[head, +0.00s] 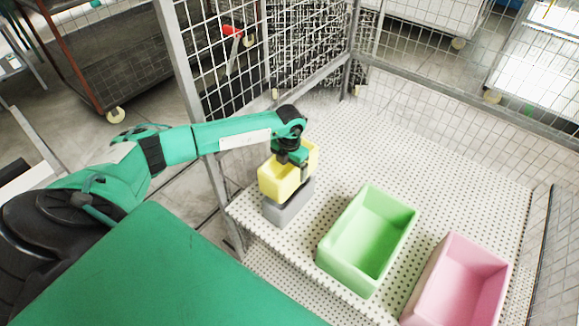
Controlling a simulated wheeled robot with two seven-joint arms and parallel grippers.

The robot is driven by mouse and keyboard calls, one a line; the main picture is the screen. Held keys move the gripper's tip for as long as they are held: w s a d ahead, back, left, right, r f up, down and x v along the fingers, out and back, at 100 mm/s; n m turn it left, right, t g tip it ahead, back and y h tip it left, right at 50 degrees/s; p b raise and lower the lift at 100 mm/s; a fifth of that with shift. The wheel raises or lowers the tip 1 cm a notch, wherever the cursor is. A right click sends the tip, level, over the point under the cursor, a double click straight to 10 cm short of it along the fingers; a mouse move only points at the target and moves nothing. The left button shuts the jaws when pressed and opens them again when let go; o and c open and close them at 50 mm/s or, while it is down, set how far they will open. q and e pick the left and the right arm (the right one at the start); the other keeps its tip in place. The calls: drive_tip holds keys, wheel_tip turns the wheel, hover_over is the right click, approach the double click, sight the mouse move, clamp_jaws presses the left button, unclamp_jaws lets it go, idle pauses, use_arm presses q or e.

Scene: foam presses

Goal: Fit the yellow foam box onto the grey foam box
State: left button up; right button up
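The yellow foam box (272,182) is an open box at the left end of the perforated platform, directly over the grey foam box (283,213). The grey box's upper part is hidden by the yellow one. I cannot tell whether the yellow box is seated on it or held just above. My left gripper (303,172) points down at the yellow box's right side wall and looks closed on it, with one dark finger outside the wall and the other hidden. My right gripper is not in view.
A green open box (327,250) and a pink open box (424,285) stand to the right on the white perforated platform (440,195). Wire mesh walls (450,100) enclose the back and sides. The platform behind the boxes is clear.

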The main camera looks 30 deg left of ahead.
use_arm(q)
wheel_tip(320, 180, down, 3)
drive_tip(key=shift+r+b, duration=0.2)
drive_tip(key=shift+b, duration=0.6)
drive_tip(key=shift+f+b, duration=1.45)
drive_tip(key=shift+f, duration=0.2)
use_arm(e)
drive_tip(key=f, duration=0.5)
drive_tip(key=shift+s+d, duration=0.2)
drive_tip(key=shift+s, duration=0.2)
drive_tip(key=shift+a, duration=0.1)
use_arm(q)
drive_tip(key=o, duration=0.8)
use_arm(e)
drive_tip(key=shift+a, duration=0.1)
use_arm(q)
wheel_tip(320, 180, up, 14)
drive_tip(key=b, duration=0.3)
drive_tip(key=shift+b, duration=0.3)
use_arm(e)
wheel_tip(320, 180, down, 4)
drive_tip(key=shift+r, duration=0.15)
